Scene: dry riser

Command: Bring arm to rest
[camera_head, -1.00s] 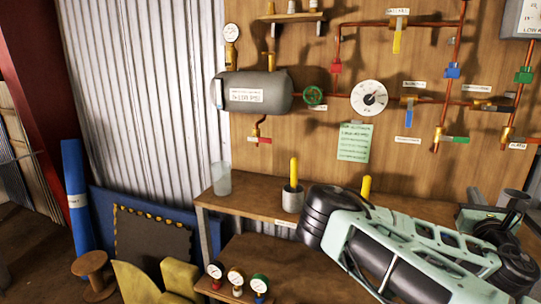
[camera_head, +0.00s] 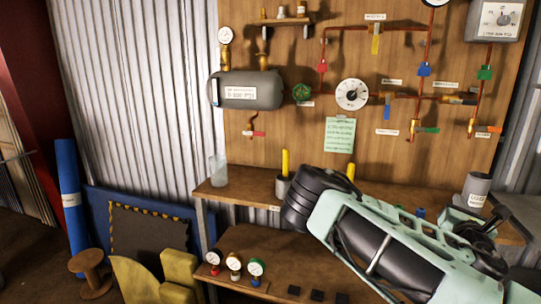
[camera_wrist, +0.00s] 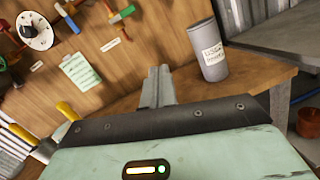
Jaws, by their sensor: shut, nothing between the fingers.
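My gripper (camera_wrist: 158,86) shows in the wrist view with its two grey fingers together and nothing between them. It points out over the wooden bench, toward the wooden panel. In the head view my pale green and black arm crosses the lower right, in front of the bench (camera_head: 240,190). My fingertips cannot be made out clearly there. A grey labelled can (camera_wrist: 209,50) stands upright on the bench, to the right of the fingers and apart from them. It also shows in the head view (camera_head: 476,188).
The panel carries a grey tank (camera_head: 250,90), a green handwheel (camera_head: 301,92), a white dial (camera_head: 352,94), pipes and coloured valves. A clear cup (camera_head: 218,170) and a yellow-handled item in a pot (camera_head: 283,185) stand on the bench. Gauges (camera_head: 235,265) stand on the lower shelf.

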